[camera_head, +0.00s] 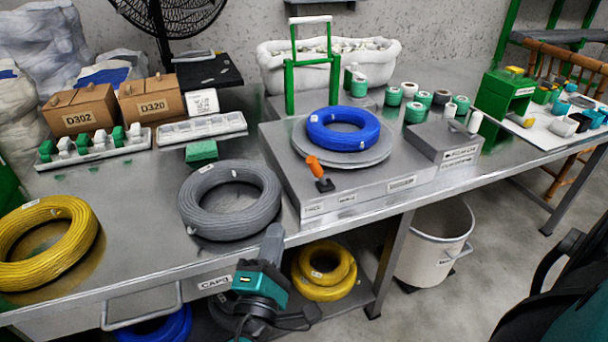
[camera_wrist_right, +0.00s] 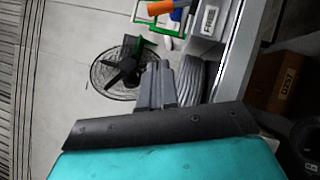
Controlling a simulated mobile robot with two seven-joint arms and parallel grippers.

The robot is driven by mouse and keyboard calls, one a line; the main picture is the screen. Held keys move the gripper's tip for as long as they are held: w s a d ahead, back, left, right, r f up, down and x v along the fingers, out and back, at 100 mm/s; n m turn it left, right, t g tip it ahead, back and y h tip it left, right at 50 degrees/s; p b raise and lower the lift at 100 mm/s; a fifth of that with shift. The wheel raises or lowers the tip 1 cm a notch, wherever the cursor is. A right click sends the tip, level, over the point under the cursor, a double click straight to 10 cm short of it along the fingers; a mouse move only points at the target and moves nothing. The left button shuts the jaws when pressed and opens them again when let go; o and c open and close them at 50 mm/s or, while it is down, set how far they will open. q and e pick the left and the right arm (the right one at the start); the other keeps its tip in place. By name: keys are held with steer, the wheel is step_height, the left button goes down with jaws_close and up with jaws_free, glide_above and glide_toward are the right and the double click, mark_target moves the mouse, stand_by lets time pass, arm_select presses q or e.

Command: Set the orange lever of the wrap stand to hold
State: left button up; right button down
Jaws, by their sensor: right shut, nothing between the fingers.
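The wrap stand (camera_head: 285,170) is a grey box on the bench with a round turntable (camera_head: 312,154) and a blue cable coil (camera_head: 343,129) on it. Its orange lever (camera_head: 313,164) rises from a dark pivot at the front left corner and tilts left. Small labels (camera_head: 314,209) sit on the front face below it, too small to read surely. The lever also shows at the top edge in the right wrist view (camera_wrist_right: 160,7). My right gripper (camera_head: 272,238) is shut and empty, in front of the bench edge, below and left of the lever, apart from it. My left gripper is not in view.
A grey cable coil (camera_head: 231,198) lies left of the stand, and a yellow coil (camera_head: 42,241) farther left. A green frame (camera_head: 312,82) stands behind the stand. A grey box (camera_head: 445,141) adjoins its right side. A white bin (camera_head: 435,242) stands under the bench.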

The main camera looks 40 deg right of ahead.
mark_target(318, 171)
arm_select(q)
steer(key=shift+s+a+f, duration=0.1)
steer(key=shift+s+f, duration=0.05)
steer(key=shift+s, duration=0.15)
arm_select(e)
steer(key=x, duration=1)
steer(key=shift+w+d+r, duration=0.1)
steer(key=shift+d, duration=0.1)
steer(key=d, duration=0.1)
steer(key=d+r, duration=0.1)
steer(key=d, duration=0.1)
steer(key=shift+d+r, duration=0.1)
steer(key=shift+r, duration=0.1)
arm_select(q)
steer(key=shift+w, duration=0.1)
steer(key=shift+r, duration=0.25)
